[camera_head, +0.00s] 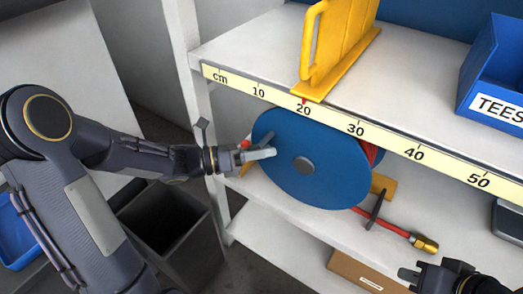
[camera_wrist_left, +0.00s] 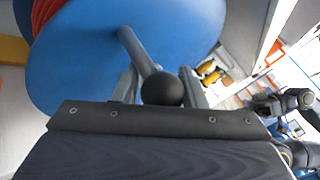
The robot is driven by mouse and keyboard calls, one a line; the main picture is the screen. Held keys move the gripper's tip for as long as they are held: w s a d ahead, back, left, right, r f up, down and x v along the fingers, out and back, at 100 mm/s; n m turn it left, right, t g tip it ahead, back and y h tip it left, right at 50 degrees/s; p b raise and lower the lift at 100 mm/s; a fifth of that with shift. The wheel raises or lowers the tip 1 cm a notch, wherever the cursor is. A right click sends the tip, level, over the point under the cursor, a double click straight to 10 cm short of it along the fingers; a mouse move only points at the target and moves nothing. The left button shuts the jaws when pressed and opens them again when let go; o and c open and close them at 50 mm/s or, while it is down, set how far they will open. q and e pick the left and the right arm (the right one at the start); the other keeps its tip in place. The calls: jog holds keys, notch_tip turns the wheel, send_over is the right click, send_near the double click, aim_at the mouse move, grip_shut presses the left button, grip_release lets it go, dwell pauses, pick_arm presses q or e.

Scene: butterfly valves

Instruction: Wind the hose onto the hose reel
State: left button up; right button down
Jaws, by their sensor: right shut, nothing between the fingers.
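The blue hose reel (camera_head: 305,185) stands on the shelf below the ruler strip, its round side facing me. Red hose (camera_head: 372,153) shows behind its right rim, and its loose end lies on the shelf, ending in a brass fitting (camera_head: 424,243). My left gripper (camera_head: 262,155) is at the reel's left side. In the left wrist view, a grey crank with a black ball knob (camera_wrist_left: 162,88) lies between its spread fingers; I see a small gap beside the knob and no firm grip. My right gripper (camera_head: 408,276) is shut and empty at the lower right, below the brass fitting.
A yellow rack (camera_head: 338,45) and a blue bin labelled TEES (camera_head: 497,70) stand on the upper shelf. The ruler-edged shelf (camera_head: 330,118) overhangs the reel closely. A dark open bin (camera_head: 170,225) stands on the floor at left. A cardboard box (camera_head: 365,275) lies below the reel's shelf.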

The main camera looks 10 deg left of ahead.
pick_arm(q)
grip_shut()
jog(key=shift+r, duration=0.1)
jog(key=s+d+r+m+y+b, duration=0.1)
jog(key=d+r+m+y, duration=0.2)
jog(key=d+r+y, duration=0.1)
jog(key=shift+s+d+m+g+b, duration=0.35)
jog(key=shift+m+g, duration=0.05)
jog(key=shift+r, duration=0.2)
dwell(0.4)
jog(key=o, duration=0.7)
grip_release()
jog(key=shift+o, duration=0.8)
jog(key=shift+f, duration=0.15)
